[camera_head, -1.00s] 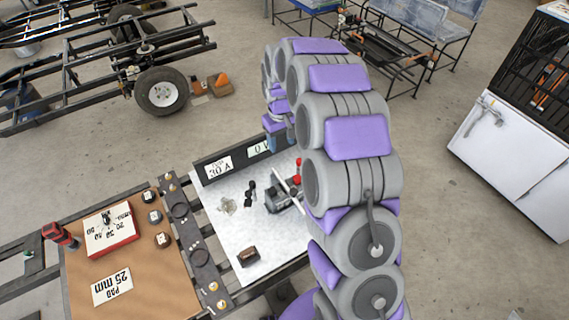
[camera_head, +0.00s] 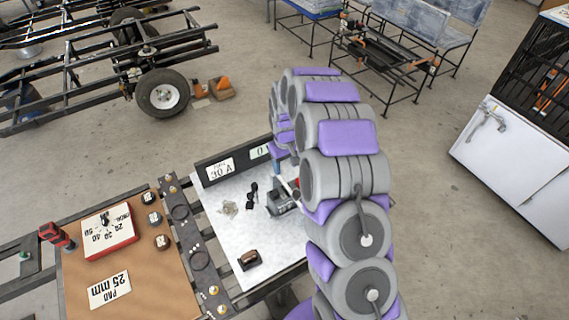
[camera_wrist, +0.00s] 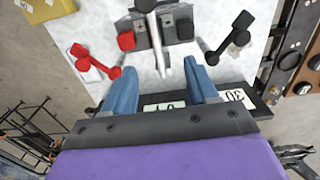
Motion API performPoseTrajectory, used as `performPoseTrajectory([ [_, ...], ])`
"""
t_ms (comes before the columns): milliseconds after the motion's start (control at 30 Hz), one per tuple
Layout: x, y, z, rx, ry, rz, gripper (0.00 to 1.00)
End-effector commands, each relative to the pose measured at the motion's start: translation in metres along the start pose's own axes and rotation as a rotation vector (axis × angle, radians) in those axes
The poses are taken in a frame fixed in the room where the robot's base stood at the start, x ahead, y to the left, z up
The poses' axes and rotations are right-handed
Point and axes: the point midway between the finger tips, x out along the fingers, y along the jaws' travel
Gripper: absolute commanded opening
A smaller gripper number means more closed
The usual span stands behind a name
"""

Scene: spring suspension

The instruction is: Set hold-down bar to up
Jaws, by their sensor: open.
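A pale, slim bar (camera_wrist: 156,42), apparently the hold-down bar, runs over a grey block with one red and one black terminal in the wrist view. In the head view the grey block (camera_head: 282,203) stands on the white bench top (camera_head: 230,240), partly hidden by my arm. My gripper (camera_wrist: 161,68) is open. Its two blue fingers lie one on each side of the bar's near end in the wrist view. I cannot tell whether either finger touches it. In the head view my gripper (camera_head: 278,160) is over the back of the bench, partly hidden.
Red (camera_wrist: 95,63) and black (camera_wrist: 231,38) clamp-like parts flank the block. A dark panel with a 30 A label (camera_head: 220,170) stands along the back edge. A brown board (camera_head: 130,270) with a red box lies left.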

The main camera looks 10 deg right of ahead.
Motion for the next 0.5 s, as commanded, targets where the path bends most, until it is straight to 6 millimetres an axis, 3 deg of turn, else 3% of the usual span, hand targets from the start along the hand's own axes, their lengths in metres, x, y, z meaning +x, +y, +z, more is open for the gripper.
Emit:
performPoseTrajectory([
  [67,-0.0002,0.0026,0.0007,0.002,0.001,-0.002,0.52],
  [500,-0.0002,-0.0045,-0.0016,0.002,-0.002,0.005,0.10],
])
